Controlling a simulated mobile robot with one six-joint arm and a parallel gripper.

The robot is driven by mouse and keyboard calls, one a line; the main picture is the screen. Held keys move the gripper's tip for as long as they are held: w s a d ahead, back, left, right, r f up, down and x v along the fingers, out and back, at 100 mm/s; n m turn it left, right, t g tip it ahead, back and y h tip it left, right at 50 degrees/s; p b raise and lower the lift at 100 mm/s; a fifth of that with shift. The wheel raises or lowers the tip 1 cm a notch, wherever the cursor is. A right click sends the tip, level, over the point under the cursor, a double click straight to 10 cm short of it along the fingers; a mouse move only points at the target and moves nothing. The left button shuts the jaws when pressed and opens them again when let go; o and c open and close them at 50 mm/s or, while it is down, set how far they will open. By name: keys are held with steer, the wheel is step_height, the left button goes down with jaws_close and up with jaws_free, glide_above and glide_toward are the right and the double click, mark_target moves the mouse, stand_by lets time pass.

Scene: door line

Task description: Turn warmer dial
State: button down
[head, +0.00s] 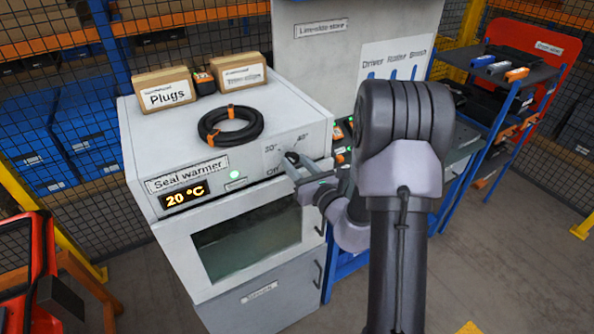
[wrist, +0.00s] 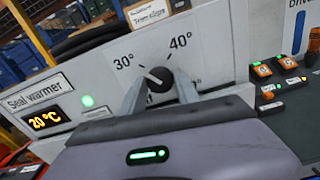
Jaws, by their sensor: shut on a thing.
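The seal warmer (head: 140,140) is a white cabinet with a lit display (head: 185,196) that reads 20 °C. Its dark round dial (wrist: 160,76) sits on the front panel, with 30° and 40° marks above it. The dial's light pointer leans to the upper left, roughly toward 30°. In the head view the dial (head: 292,157) is small and partly covered by my fingers. My gripper (wrist: 158,88) is shut on the dial, one finger on each side. It reaches the panel from the right in the head view (head: 296,168).
A coiled black hose (head: 231,125) and boxes, one marked Plugs (head: 164,90), lie on top of the warmer. A green light (wrist: 88,100) glows beside the display. A workbench with orange-black items (wrist: 262,70) stands close on the right.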

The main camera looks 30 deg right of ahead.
steer(key=n+b, duration=0.1)
steer(key=n, duration=0.1)
steer(key=n+b, duration=0.1)
steer(key=b, duration=0.1)
steer(key=n+b, duration=0.2)
steer(key=shift+f+n, duration=0.3)
steer(key=n+b, duration=0.4)
steer(key=b, duration=0.1)
steer(key=shift+a, duration=0.1)
steer(key=n+b, duration=0.4)
steer(key=b, duration=0.1)
steer(key=shift+f, duration=0.1)
steer(key=n+b, duration=0.3)
steer(key=b, duration=0.2)
steer(key=n+b, duration=0.2)
steer(key=b, duration=0.1)
steer(key=shift+r+n+b, duration=0.25)
steer(key=shift+n+b, duration=0.1)
steer(key=shift+n, duration=0.05)
steer(key=c, duration=0.9)
jaws_free()
